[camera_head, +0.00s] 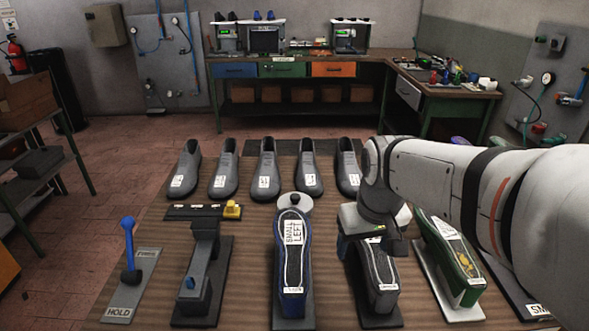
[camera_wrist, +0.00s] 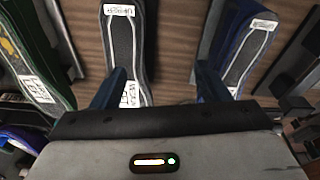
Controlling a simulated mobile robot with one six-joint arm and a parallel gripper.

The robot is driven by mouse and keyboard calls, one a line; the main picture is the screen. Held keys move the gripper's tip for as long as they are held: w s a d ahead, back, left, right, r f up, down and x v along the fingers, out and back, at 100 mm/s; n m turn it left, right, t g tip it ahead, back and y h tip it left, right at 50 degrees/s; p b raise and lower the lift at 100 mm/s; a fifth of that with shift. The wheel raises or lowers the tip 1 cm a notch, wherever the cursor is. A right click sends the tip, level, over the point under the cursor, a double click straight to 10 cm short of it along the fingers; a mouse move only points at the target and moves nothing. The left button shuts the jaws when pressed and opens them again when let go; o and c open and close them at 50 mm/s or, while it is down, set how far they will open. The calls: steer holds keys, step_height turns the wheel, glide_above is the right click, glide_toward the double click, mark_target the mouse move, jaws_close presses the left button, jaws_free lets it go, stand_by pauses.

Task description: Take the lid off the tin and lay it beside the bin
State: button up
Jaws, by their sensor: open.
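I cannot make out a tin, a lid or a bin in either view. My gripper (camera_head: 378,240) is open above the dark shoe form (camera_head: 380,275) on the bench, right of centre. In the wrist view my gripper (camera_wrist: 160,86) has its two blue fingers spread apart. The dark form (camera_wrist: 126,45) shows there beside the left finger, and a blue-edged form (camera_wrist: 245,55) is beyond the right finger. Nothing is visibly held. My arm hides part of the bench at the right.
A blue form labelled "SMALL LEFT" (camera_head: 292,255) stands mid-bench, a green form (camera_head: 452,255) to the right. Several grey shoes (camera_head: 225,170) line the back. A back workbench (camera_head: 300,115) has drawers.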

mark_target(295, 196)
steer(key=o, duration=0.6)
steer(key=w+a+r+n+p, duration=0.1)
steer(key=w+a, duration=0.1)
steer(key=w, duration=0.6)
steer(key=w+a+n+g, duration=0.1)
steer(key=w+a+n, duration=0.1)
steer(key=w, duration=0.5)
steer(key=shift+w+a+r+p, duration=0.4)
steer(key=shift+a, duration=0.05)
steer(key=shift+o, duration=0.2)
steer(key=w+a+f+n, duration=0.1)
steer(key=w+a, duration=0.1)
steer(key=w, duration=0.2)
steer(key=w+a+f+n+p, duration=0.1)
steer(key=w+a+f, duration=0.1)
steer(key=w, duration=0.2)
steer(key=w+a+f+n+g, duration=0.1)
steer(key=w+a+f+n, duration=0.1)
steer(key=w+a, duration=0.1)
steer(key=shift+w+f+p, duration=0.15)
steer(key=shift+w+p, duration=0.2)
steer(key=shift+w, duration=0.5)
steer(key=shift+w+f, duration=0.15)
steer(key=shift+f, duration=0.15)
steer(key=shift+w+a+f+p, duration=0.2)
steer(key=shift+f+p, duration=0.2)
steer(key=shift+f, duration=1.5)
steer(key=shift+w+a+f+p, duration=0.15)
steer(key=shift+f+p, duration=0.25)
steer(key=shift+f, duration=1.45)
